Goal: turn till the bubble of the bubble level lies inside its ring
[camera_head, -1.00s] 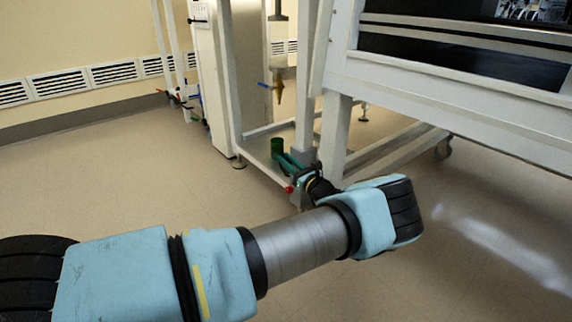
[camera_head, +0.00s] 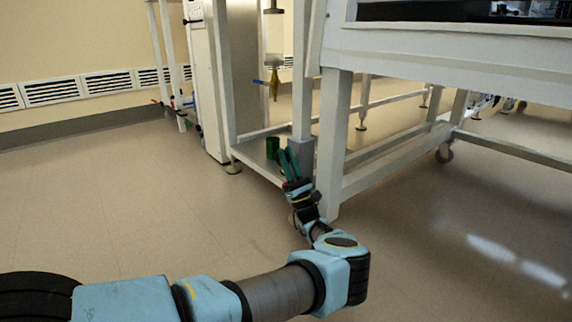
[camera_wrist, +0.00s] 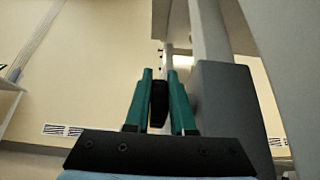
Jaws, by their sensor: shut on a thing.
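My gripper (camera_head: 289,163) has green fingers and reaches to the grey block at the foot of a white post. In the wrist view its fingers (camera_wrist: 159,100) are shut on a dark, narrow knob (camera_wrist: 159,104), seen edge-on between them. In the head view the fingers and my wrist hide the knob. I cannot make out the bubble level, its bubble or its ring in either view.
The grey block (camera_head: 302,154) stands close beside the fingers, also in the wrist view (camera_wrist: 232,110). A white table frame (camera_head: 333,135) rises to the right. Floor at the left is clear.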

